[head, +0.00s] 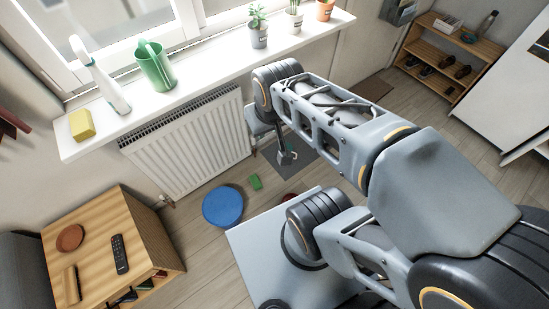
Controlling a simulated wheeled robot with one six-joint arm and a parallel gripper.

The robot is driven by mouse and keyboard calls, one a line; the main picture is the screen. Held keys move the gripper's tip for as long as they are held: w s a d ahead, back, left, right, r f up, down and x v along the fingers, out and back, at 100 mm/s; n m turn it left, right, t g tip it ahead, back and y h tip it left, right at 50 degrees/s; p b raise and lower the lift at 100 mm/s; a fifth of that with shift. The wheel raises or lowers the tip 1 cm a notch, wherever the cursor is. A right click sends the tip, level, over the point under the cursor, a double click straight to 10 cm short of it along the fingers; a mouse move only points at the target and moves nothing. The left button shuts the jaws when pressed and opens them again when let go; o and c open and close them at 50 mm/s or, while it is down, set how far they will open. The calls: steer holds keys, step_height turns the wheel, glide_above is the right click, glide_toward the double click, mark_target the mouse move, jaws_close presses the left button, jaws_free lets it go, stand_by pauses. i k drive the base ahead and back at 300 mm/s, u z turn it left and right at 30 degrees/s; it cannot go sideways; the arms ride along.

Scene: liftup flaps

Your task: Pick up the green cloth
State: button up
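A small green piece (255,182), which looks like the green cloth, lies on the wooden floor near the radiator, just right of a blue round object. It is too small to make out its folds. My gripper (286,158) hangs below the far end of my arm, over a dark grey mat. In the picture it is above and to the right of the green piece and apart from it. My gripper is small and dark here, so its fingers cannot be told open or shut.
A blue disc (223,206) lies on the floor. A white radiator (190,143) stands under the windowsill (205,72), which holds a green watering can (155,66), a yellow sponge (82,124) and potted plants. A wooden cabinet (101,225) stands at left. Floor between is clear.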

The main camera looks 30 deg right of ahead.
mark_target(256, 183)
steer(key=z, duration=1.25)
steer(key=k, duration=0.75)
steer(key=u, duration=0.85)
steer(key=i, duration=0.9)
